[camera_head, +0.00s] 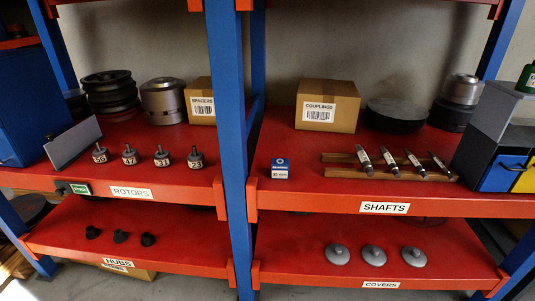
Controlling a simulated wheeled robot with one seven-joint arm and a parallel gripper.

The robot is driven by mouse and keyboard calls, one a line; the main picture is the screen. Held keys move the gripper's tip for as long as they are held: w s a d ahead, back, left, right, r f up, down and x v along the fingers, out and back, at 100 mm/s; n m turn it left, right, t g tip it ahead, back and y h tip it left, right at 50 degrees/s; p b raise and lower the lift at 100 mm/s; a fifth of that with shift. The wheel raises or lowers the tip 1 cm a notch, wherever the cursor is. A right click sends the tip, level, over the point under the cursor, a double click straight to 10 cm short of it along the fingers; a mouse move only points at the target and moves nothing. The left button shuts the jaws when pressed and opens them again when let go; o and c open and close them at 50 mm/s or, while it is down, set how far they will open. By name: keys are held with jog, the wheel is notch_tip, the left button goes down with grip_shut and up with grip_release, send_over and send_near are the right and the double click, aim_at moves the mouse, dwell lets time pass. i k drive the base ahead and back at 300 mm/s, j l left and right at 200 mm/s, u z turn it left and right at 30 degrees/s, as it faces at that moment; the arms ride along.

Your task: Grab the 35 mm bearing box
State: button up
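The 35 mm bearing box (281,169) is a small blue and white carton with a ring picture on its upper part and "35 mm" printed on its front. It stands upright on the red shelf marked SHAFTS, near that shelf's left end, just right of the blue middle post. Nothing touches it or covers its front. My gripper is not in view.
The blue post (228,130) stands close left of the box. A wooden rack (340,172) with several shafts lies to its right, and a COUPLINGS carton (327,107) stands behind. Several rotors (162,157) stand on the left shelf. Covers (374,254) lie below.

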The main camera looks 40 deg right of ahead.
aim_at(280, 167)
jog(key=i+l+z, duration=0.15)
jog(key=i+l, duration=0.2)
jog(key=l, duration=0.15)
jog(key=i+l+z, duration=0.15)
jog(key=i+l, duration=0.25)
